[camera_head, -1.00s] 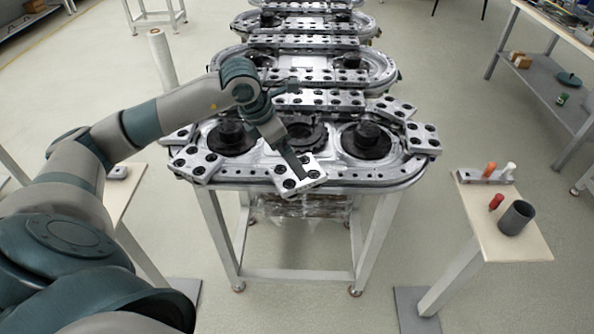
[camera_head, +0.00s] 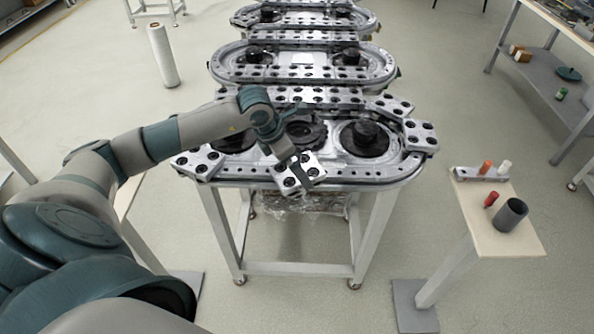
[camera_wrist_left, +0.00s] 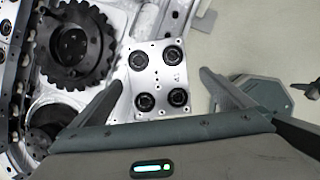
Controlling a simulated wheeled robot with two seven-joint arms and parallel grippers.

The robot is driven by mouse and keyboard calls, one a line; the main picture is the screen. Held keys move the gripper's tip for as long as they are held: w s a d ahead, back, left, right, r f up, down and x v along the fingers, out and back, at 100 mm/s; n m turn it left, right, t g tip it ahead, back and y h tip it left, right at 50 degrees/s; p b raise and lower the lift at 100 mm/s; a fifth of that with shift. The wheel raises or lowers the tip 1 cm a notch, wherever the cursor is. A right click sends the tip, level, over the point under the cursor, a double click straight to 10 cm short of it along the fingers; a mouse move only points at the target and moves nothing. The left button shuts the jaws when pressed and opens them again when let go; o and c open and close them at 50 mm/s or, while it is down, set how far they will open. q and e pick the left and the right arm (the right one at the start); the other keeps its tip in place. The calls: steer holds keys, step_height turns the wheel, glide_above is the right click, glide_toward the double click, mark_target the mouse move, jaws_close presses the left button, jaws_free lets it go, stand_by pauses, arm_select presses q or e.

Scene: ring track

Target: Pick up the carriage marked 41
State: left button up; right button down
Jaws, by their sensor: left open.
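A silver carriage plate with black round rollers (camera_head: 289,182) sits at the front edge of the nearest ring track (camera_head: 350,172). In the left wrist view the same plate (camera_wrist_left: 160,80) shows several black rollers and a small mark too small to read as 41. My left gripper (camera_wrist_left: 161,82) is open, with one finger on each side of this plate and the plate between and below them. In the head view the left gripper (camera_head: 301,172) is over the plate and partly hides it. Contact between fingers and plate cannot be told. My right gripper is not in view.
Other carriages sit at the track's left end (camera_head: 198,163), right end (camera_head: 420,135) and along its back. More ring tracks stand behind. A small side table (camera_head: 480,215) at right holds a dark cup (camera_head: 511,214) and small coloured pieces. Floor in front is clear.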

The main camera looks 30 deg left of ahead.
arm_select(q)
steer(key=p+x, duration=0.1)
steer(key=x, duration=0.1)
steer(key=shift+w+a+f+p, duration=0.1)
steer(key=shift+f+p, duration=0.25)
steer(key=shift+f, duration=0.1)
steer(key=shift+w+f, duration=0.2)
steer(key=shift+f, duration=0.4)
steer(key=shift+c, duration=1.3)
steer(key=c, duration=1.5)
steer(key=shift+w+r, duration=0.1)
steer(key=shift+r, duration=0.05)
steer(key=c, duration=0.4)
steer(key=shift+o, duration=0.2)
steer(key=shift+r, duration=0.1)
